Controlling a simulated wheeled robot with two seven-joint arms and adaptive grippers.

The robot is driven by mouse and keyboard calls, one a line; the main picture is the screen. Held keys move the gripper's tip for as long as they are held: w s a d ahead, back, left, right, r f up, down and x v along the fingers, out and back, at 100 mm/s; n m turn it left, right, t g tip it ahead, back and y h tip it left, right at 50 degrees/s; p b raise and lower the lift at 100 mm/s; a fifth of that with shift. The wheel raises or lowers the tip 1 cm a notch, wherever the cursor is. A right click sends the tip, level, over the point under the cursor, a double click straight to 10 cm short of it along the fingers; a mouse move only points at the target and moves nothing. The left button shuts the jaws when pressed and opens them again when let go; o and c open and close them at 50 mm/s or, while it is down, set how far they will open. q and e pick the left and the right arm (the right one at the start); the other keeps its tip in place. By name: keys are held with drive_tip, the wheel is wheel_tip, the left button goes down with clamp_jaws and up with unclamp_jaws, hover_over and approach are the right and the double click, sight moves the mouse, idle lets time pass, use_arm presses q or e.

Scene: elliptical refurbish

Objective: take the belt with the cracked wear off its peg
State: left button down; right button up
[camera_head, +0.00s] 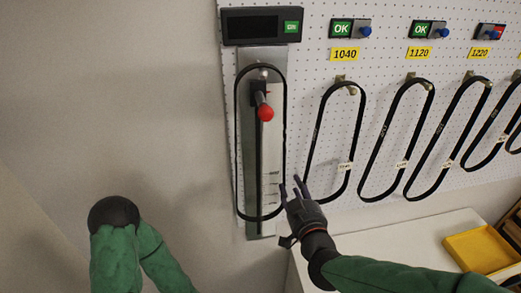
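Several black loop belts hang on a white pegboard. One belt (237,150) hangs around the metal gauge plate with the red-tipped lever. Others hang from pegs to the right: a belt under the 1040 label (313,145), one under 1120 (380,140), one under 1220 (435,140), and more at the right edge. Cracks are too small to make out. My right gripper (291,186) is open and empty, with its fingers up, near the lower right side of the gauge belt. Whether it touches the belt I cannot tell. My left gripper is out of view; only that arm shows.
The gauge (270,180) has a dark display (252,27) with a green field. Green OK tags stand above 1040 (341,29) and 1120 (419,29); a red tag (487,31) stands above 1220. A yellow tray (482,250) sits on the white table (400,240). The left wall is bare.

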drive_tip(key=t, duration=0.1)
approach(285, 150)
drive_tip(key=f, duration=0.2)
drive_tip(key=shift+w+a+r+p, duration=0.1)
drive_tip(key=shift+w+a+p, duration=0.3)
drive_tip(key=shift+w, duration=1.5)
drive_tip(key=shift+w+a+r+p, duration=0.1)
drive_tip(key=shift+w+p, duration=0.55)
drive_tip(key=shift+w, duration=1.25)
drive_tip(key=shift+w+a+r+p, duration=0.1)
drive_tip(key=shift+w+a+p, duration=0.3)
drive_tip(key=shift+w, duration=1.55)
drive_tip(key=shift+d, duration=0.15)
drive_tip(key=shift+f, duration=0.1)
clamp_jaws()
